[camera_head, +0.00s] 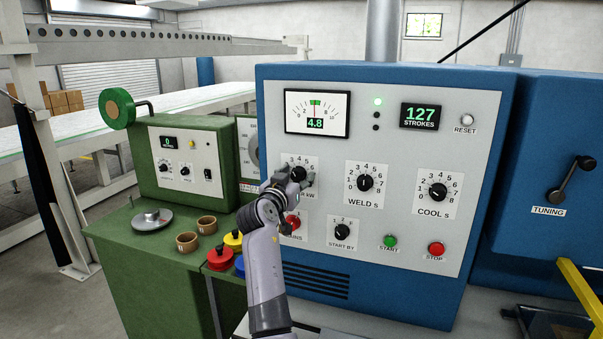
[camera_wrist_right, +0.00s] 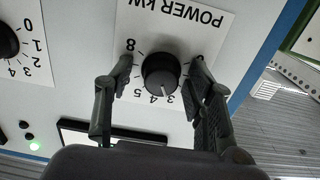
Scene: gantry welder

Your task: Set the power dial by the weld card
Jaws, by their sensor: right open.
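The black power dial (camera_wrist_right: 160,74) sits on a white plate marked POWER kW on the welder's grey panel. Its white pointer faces the numbers around the middle of the scale; the exact number is hard to read. My right gripper (camera_wrist_right: 161,78) is open, with one finger on each side of the dial. In the head view the right gripper (camera_head: 294,184) partly covers the dial and its label. The meter (camera_head: 317,113) reads 4.8, with its green band near mid-scale. I cannot make out a weld card. My left gripper is not in view.
The WELD dial (camera_head: 365,183) and COOL dial (camera_head: 437,191) are to the right. Below are a red knob (camera_head: 292,222), the START BY dial (camera_head: 342,231), green start (camera_head: 390,241) and red stop buttons (camera_head: 436,249). A green machine (camera_head: 186,150) stands at left.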

